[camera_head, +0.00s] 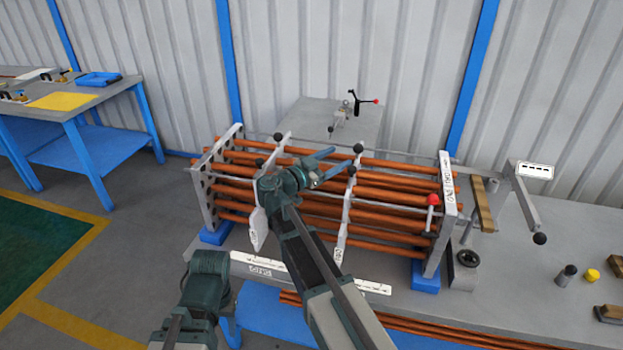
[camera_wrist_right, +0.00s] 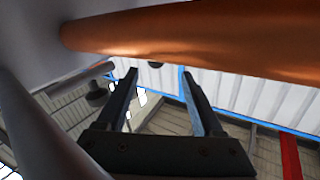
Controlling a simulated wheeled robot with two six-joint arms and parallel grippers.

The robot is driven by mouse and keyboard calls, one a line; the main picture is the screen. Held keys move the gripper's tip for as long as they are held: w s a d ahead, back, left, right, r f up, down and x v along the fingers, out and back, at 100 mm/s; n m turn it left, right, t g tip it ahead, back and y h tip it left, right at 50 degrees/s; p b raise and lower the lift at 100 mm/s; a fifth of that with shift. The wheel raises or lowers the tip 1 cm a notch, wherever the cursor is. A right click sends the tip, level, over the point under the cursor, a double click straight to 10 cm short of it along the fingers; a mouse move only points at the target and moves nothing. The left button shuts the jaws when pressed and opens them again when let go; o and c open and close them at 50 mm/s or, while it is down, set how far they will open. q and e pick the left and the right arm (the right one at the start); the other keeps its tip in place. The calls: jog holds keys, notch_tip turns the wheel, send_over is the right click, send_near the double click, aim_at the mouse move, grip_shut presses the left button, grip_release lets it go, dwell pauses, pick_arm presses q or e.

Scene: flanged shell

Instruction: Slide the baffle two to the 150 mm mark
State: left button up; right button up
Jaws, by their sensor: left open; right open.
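Two thin pale baffles stand across the orange tube bundle (camera_head: 395,190): a left one (camera_head: 257,230) and a middle one (camera_head: 342,240). Each has a dark knob on top. Their lettering is too small to read, so I cannot tell which is baffle two. A white scale strip (camera_head: 240,258) runs along the front; my arm hides its middle, and its marks are unreadable. My right gripper (camera_head: 332,161) is open over the bundle between the baffles, fingers toward the middle one. In the wrist view its jaws (camera_wrist_right: 160,100) are empty, near an orange tube (camera_wrist_right: 200,38). My left gripper's fingers do not show.
A left end plate (camera_head: 203,195) and a right end plate (camera_head: 446,200) bound the bundle, on blue feet. A red-knobbed pin (camera_head: 432,203) stands at the right. A crank arm (camera_head: 528,205) juts out beyond it. Loose tubes (camera_head: 400,332) lie below the front edge.

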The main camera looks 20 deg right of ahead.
jog(key=s+a+n, duration=0.1)
jog(key=a, duration=0.1)
jog(key=s+a+f+n, duration=0.1)
jog(key=a, duration=0.1)
jog(key=s+a+n, duration=0.1)
jog(key=a+n, duration=0.1)
jog(key=a, duration=0.1)
jog(key=shift+s+a+f+g+y, duration=0.1)
jog(key=shift+f+g+y, duration=0.25)
jog(key=shift+g+y, duration=0.05)
jog(key=shift+s+a+f+n, duration=0.25)
jog(key=shift+s+a+n, duration=0.05)
jog(key=shift+a+n, duration=0.25)
